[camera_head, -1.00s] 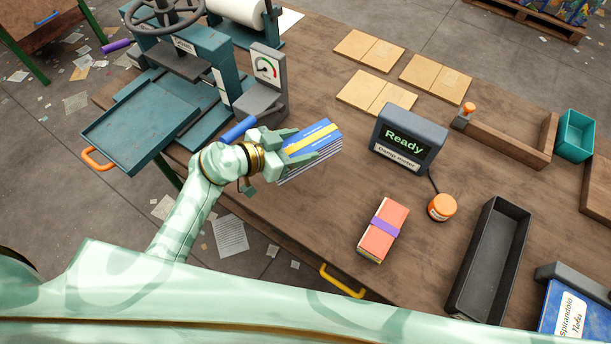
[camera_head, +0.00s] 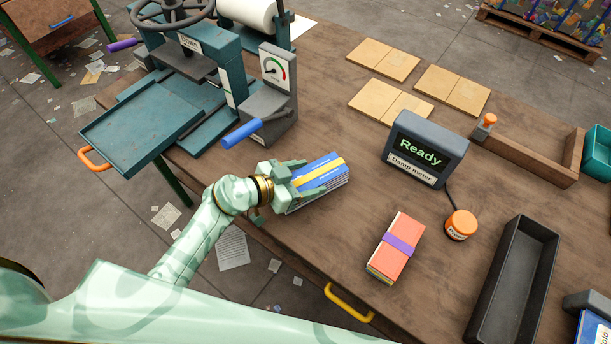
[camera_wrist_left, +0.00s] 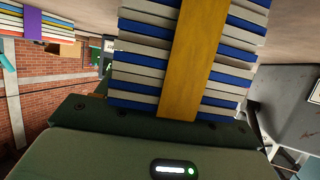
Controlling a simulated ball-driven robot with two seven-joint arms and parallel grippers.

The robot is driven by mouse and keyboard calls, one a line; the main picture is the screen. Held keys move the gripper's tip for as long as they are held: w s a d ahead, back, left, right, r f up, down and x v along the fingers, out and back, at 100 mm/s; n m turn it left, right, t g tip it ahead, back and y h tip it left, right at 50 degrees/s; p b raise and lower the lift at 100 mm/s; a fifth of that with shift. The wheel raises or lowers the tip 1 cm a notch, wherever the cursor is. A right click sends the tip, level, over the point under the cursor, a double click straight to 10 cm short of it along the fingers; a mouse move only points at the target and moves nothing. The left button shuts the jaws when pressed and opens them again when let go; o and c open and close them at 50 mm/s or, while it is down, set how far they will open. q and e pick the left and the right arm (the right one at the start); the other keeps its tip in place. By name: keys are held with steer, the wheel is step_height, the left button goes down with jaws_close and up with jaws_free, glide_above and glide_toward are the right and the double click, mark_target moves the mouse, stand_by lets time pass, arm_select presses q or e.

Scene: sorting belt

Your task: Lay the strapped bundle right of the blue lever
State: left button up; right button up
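A blue-and-white bundle with a yellow strap (camera_head: 329,167) is at the table's near edge, to the right of and nearer me than the blue lever (camera_head: 243,134). My left gripper (camera_head: 300,178) is shut on this bundle, one finger along each side. Its striped edges (camera_wrist_left: 142,60) and strap fill the middle of the left wrist view. I cannot tell whether its underside touches the table. Another bundle, red-orange with a purple strap (camera_head: 407,235), lies on the table farther right. My right gripper is not in view.
The blue lever sits on a grey gauge block (camera_head: 268,105) beside a teal press. A damp meter (camera_head: 425,150), an orange jar (camera_head: 461,225) and a black tray (camera_head: 490,300) stand to the right. The wooden table is clear between bundle and meter.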

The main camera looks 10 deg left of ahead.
arm_select(q)
steer(key=shift+o, duration=0.9)
steer(key=shift+s+a+r, duration=0.15)
steer(key=shift+a+r, duration=0.05)
steer(key=shift+r, duration=0.05)
steer(key=p+v, duration=0.3)
steer(key=v, duration=0.8)
steer(key=shift+s, duration=0.25)
steer(key=shift+a, duration=0.15)
